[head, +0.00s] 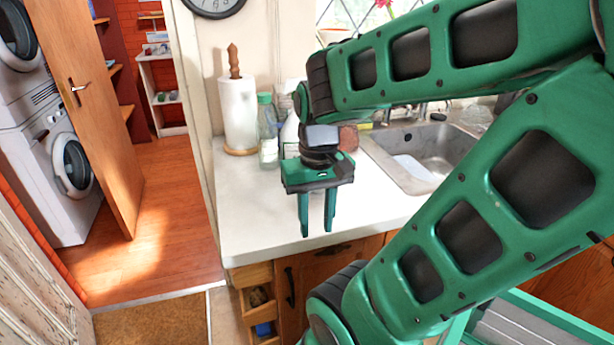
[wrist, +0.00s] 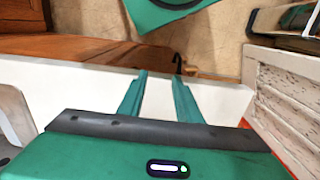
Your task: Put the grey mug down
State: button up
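I see no grey mug in either view. My gripper (head: 317,230) points down over the front part of the white counter (head: 245,215) in the head view. Its two green fingers stand apart with nothing between them. The wrist view shows the same gripper (wrist: 159,74) open and empty, with the counter's white edge and the floor beyond the fingers. The arm hides part of the counter and the sink area.
A paper towel roll (head: 238,112), a green-capped bottle (head: 267,135) and other bottles stand at the counter's back. The sink (head: 435,150) lies to the right. The counter's front left is clear. An open drawer (head: 258,305) is below, and an open wooden door (head: 85,90) stands left.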

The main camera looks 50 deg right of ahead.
jog(key=o, duration=0.5)
jog(key=shift+s+r, duration=0.15)
jog(key=shift+s, duration=0.1)
jog(key=o, duration=0.7)
jog(key=shift+w+d+r+m, duration=0.3)
jog(key=shift+r+m, duration=0.15)
jog(key=shift+r, duration=0.1)
jog(key=shift+w+d+r+m, duration=0.15)
jog(key=shift+w+r+m, duration=0.1)
jog(key=shift+r+m, duration=0.25)
jog(key=shift+o, duration=0.2)
jog(key=w+d+r+m, duration=0.9)
jog(key=w+d+m, duration=0.2)
jog(key=d, duration=0.2)
jog(key=shift+m, duration=0.35)
jog(key=shift+w+d+f, duration=0.15)
jog(key=shift+d+f, duration=0.15)
jog(key=shift+f, duration=1.45)
jog(key=shift+w+d+f, duration=0.15)
jog(key=shift+d+f, duration=0.1)
jog(key=shift+f, duration=1.5)
jog(key=shift+w+d+f, duration=0.15)
jog(key=shift+d+f, duration=0.15)
jog(key=shift+f, duration=1.45)
